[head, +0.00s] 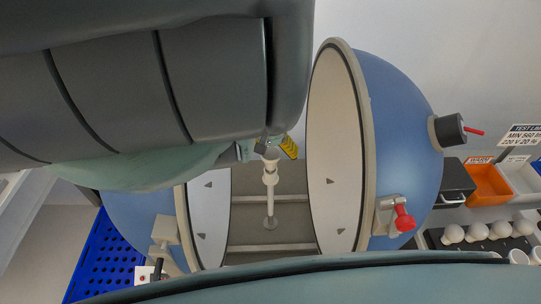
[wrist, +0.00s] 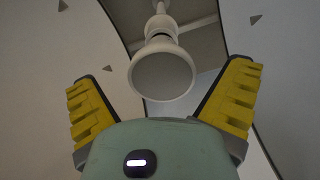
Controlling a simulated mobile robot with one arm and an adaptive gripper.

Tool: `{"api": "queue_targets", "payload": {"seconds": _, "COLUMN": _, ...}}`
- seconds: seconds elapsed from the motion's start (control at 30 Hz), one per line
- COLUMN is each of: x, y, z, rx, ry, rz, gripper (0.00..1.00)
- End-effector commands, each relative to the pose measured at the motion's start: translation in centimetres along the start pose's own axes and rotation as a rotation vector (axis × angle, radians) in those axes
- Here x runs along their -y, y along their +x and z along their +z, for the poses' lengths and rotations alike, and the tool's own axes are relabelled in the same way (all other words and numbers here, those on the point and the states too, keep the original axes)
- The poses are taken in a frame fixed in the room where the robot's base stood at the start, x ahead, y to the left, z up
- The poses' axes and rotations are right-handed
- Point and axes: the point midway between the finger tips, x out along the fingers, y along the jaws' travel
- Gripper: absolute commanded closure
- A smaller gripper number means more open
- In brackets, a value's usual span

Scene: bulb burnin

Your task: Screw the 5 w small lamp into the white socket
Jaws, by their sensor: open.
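A small lamp with a round grey face (wrist: 162,77) stands on the white socket (wrist: 161,25) in the wrist view, in line with it. How far it is threaded in cannot be told. In the head view the white socket (head: 269,178) tops a thin post between two open sphere halves, with the pale lamp (head: 269,153) just above it, partly hidden by my gripper. My gripper (wrist: 160,82) is open, its yellow-padded fingers spread either side of the lamp with visible gaps. No wattage mark is readable.
The blue sphere's right half (head: 395,125) and left half (head: 135,220) flank the post closely. Several white bulbs (head: 478,232) sit in a dark rack at right, near an orange bin (head: 488,186) and a black box (head: 455,180). A blue perforated mat (head: 103,262) lies at left.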

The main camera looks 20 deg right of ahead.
Motion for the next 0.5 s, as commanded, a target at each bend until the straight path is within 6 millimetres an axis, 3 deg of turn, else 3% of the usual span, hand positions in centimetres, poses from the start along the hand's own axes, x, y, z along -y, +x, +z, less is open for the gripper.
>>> {"api": "queue_targets", "payload": {"seconds": 0.5, "x": 0.2, "y": 1.8, "z": 0.1, "rx": 0.000, "ry": -0.003, "rz": -0.005, "gripper": 0.00}}
